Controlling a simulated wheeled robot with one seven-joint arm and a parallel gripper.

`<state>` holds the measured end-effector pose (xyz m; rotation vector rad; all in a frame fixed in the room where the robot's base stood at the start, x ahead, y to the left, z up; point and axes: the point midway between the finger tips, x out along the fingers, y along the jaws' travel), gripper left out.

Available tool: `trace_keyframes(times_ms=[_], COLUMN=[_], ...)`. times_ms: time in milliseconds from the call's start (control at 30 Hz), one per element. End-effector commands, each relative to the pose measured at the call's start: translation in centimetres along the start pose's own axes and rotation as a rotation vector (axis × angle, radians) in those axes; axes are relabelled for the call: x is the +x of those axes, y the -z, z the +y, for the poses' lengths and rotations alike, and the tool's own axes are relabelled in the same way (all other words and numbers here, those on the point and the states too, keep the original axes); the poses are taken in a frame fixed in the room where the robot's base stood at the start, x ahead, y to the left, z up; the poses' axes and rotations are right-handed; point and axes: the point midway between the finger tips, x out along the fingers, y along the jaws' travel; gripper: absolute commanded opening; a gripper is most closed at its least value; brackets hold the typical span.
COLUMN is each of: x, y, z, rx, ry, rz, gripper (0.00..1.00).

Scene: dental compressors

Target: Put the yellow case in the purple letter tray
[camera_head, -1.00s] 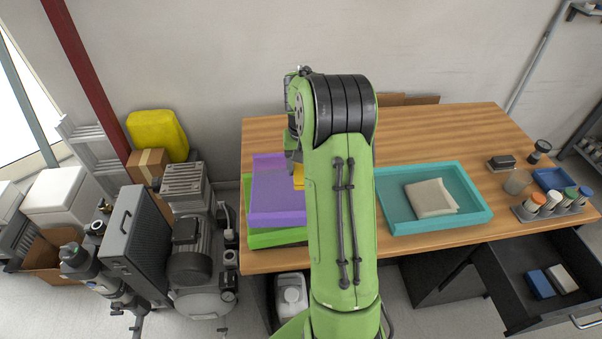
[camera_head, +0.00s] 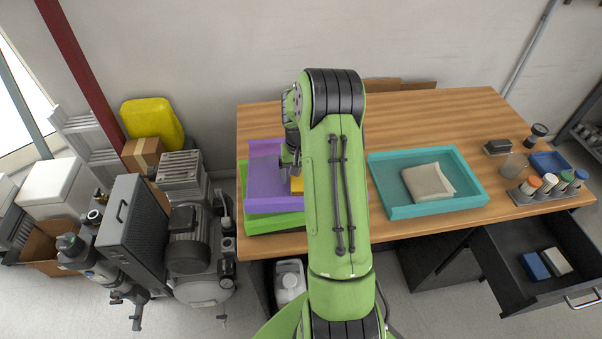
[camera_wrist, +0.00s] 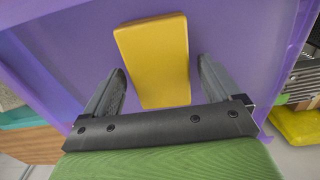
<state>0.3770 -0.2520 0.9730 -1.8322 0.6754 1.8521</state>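The yellow case (camera_head: 297,185) lies in the purple letter tray (camera_head: 262,190), partly hidden by my arm in the head view. In the wrist view the yellow case (camera_wrist: 155,60) rests flat on the floor of the purple tray (camera_wrist: 70,60). My gripper (camera_wrist: 161,72) is open, its two fingers on either side of the case's near end, with a gap between each finger and the case. In the head view my gripper (camera_head: 290,165) is over the purple tray and mostly hidden by my arm.
The purple tray sits on a green tray (camera_head: 272,223) at the table's left end. A teal tray (camera_head: 440,210) holding a folded beige cloth (camera_head: 427,182) lies to the right. Marker bottles (camera_head: 550,187) stand farther right, above an open drawer (camera_head: 545,270). The table's back middle is clear.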

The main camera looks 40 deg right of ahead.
Motion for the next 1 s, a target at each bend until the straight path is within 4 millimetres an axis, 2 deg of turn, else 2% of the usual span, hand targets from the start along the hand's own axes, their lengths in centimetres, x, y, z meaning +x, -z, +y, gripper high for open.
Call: trace_keyframes(times_ms=[267,367,700,900,1000], x=[-0.1,-1.1,-9.7,-12.1,-14.0], y=[0.0,0.1,0.1,0.0,-1.1], z=[0.0,0.0,0.0,-0.1,-1.2], rx=[0.000,0.000,0.000,-0.002,-0.038], ry=[0.000,0.000,0.000,0.000,-0.002], rz=[0.001,0.004,0.006,0.003,0.029], gripper=[0.93,0.93,0.93,0.93,0.93])
